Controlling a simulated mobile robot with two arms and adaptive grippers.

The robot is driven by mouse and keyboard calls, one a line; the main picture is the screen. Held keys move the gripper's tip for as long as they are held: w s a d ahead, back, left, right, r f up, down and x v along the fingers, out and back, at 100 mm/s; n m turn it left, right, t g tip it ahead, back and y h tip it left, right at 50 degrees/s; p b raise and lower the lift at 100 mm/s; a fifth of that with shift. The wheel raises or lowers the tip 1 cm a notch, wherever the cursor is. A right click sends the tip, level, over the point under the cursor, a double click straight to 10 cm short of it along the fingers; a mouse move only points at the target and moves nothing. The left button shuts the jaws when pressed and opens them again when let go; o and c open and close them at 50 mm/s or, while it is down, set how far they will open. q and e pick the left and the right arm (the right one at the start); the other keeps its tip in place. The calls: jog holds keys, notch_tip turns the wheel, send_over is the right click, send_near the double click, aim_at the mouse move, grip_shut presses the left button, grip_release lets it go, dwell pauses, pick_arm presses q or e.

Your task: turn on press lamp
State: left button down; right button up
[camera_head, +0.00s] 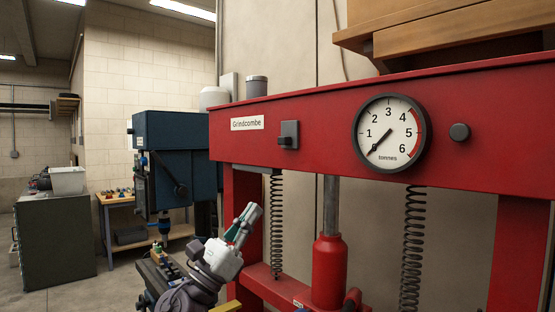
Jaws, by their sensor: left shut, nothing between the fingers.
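The red press (340,120) fills the right side of the head view. A small grey switch plate (289,135) with a lever or button is on its top beam, right of the "Grindcombe" label (247,123). A grey cylinder with a dark top (256,86) stands at the beam's upper left; I cannot tell whether it is the lamp, and no glow shows on it. My left gripper (250,213) is shut and empty, pointing up and right. In the picture it is below and left of the switch plate, apart from it. My right gripper is out of view.
A round gauge (390,133) and a dark knob (459,132) sit on the beam. Springs (277,225) and a red jack (329,270) are below. A wooden box (460,35) is above. A blue machine (165,160) stands left; open floor (75,298) lies lower left.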

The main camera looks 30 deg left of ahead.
aim_at(280, 139)
pick_arm(q)
jog(key=shift+y, duration=0.3)
jog(key=p+x, duration=0.6)
jog(key=x, duration=0.4)
jog(key=shift+s+r, duration=0.1)
jog(key=shift+r, duration=0.2)
notch_tip(280, 139, up, 2)
jog(key=shift+d+r+p, duration=0.1)
jog(key=shift+p, duration=0.9)
jog(key=shift+r+p, duration=0.5)
jog(key=shift+r, duration=0.15)
notch_tip(280, 139, up, 3)
jog(key=shift+r+p, duration=0.1)
jog(key=shift+p, duration=1)
